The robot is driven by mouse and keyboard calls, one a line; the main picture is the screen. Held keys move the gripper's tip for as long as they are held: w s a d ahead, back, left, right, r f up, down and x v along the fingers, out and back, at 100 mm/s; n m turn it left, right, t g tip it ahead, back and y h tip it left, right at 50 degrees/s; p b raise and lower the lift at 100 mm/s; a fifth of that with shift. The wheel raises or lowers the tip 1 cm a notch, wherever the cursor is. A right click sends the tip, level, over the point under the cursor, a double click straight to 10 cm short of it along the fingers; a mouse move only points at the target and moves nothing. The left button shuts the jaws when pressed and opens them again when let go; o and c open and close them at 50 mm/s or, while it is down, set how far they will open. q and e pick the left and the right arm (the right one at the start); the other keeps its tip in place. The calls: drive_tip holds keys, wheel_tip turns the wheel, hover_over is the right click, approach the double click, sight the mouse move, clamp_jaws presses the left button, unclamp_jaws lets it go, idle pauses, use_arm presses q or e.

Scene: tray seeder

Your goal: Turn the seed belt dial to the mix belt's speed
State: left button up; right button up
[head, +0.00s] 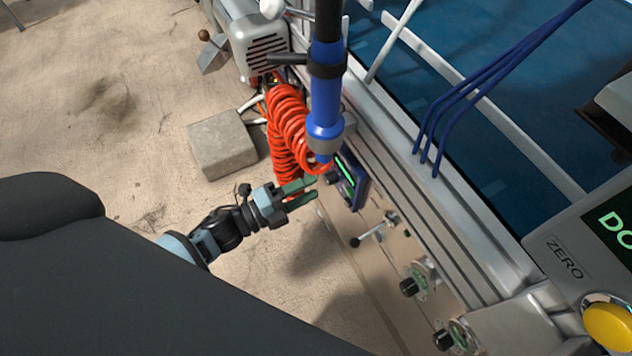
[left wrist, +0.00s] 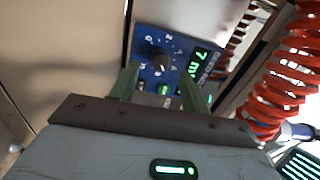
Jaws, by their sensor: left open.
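A blue control box (head: 357,188) with a green-lit display is mounted on the machine's side in the head view. In the left wrist view the blue box (left wrist: 147,42) carries a black round dial (left wrist: 160,62) with a white scale around it. Its green display (left wrist: 201,65) seems to show a 7 and a letter, tilted and partly cut off. My left gripper (head: 308,190) is open, its green fingers pointing at the box. In the left wrist view the fingers (left wrist: 160,88) stand on either side below the dial, apparently short of it. My right gripper is not in view.
A coiled red hose (head: 287,135) and a blue cylinder (head: 326,90) hang close beside my left gripper. A lever (head: 372,235) and black knobs (head: 408,287) sit lower along the machine's side. A concrete block (head: 222,144) lies on the floor; the floor in front is clear.

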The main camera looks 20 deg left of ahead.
use_arm(q)
drive_tip(key=v, duration=0.4)
drive_tip(key=shift+s+a, duration=0.1)
drive_tip(key=shift+s, duration=0.15)
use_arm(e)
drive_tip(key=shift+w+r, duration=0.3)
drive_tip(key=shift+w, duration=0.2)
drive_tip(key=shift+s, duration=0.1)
